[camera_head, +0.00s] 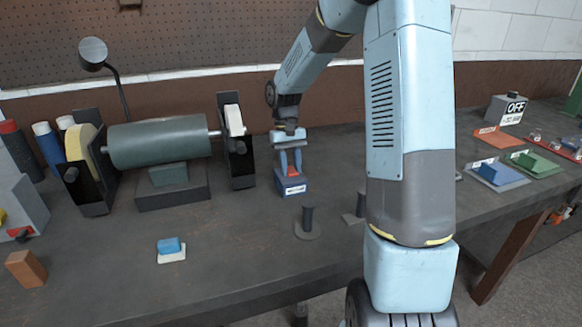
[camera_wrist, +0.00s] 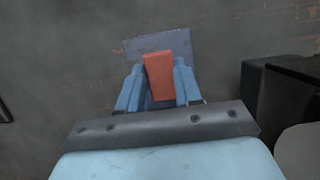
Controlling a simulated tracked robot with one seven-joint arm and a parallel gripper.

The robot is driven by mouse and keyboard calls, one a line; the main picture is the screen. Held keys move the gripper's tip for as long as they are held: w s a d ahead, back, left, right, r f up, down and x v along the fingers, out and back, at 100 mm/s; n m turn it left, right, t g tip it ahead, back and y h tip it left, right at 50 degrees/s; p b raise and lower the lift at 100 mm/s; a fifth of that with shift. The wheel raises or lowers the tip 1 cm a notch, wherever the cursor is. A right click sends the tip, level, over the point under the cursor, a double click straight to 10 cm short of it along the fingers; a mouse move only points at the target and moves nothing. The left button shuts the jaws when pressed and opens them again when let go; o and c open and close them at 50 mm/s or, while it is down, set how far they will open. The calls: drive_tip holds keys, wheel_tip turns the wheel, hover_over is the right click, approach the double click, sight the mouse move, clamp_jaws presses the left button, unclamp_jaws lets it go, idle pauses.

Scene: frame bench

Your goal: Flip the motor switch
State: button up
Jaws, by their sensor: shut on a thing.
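The motor switch (camera_head: 291,186) is a small blue-grey box with a white label on its front, standing on the bench right of the grinder. Its red lever (camera_head: 291,171) sticks up from the top. My gripper (camera_head: 291,163) reaches down from above, with its blue fingers at the lever. In the wrist view, the red lever (camera_wrist: 158,77) sits between the two fingers (camera_wrist: 158,88), which are shut on it. The grey switch box (camera_wrist: 158,44) shows behind the lever. The lever's lower end and the label's wording cannot be made out.
The bench grinder (camera_head: 160,143) with guarded wheels stands close on the left. A short dark post (camera_head: 307,222) on a round base stands in front of the switch. A blue block on a white base (camera_head: 171,250) lies front left. An OFF sign box (camera_head: 506,109) stands back right.

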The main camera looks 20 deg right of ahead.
drive_tip(key=shift+w+g, duration=0.15)
drive_tip(key=shift+g, duration=0.15)
drive_tip(key=o, duration=1)
drive_tip(key=shift+o, duration=0.2)
drive_tip(key=v, duration=1.3)
drive_tip(key=shift+w+r, duration=0.15)
drive_tip(key=shift+r, duration=0.2)
drive_tip(key=shift+a, duration=0.1)
drive_tip(key=s+r+t, duration=0.3)
drive_tip(key=s+t, duration=0.2)
drive_tip(key=s, duration=1.1)
drive_tip(key=s+r+t, duration=0.3)
drive_tip(key=s+t, duration=0.1)
drive_tip(key=s, duration=1.2)
drive_tip(key=shift+t, duration=0.4)
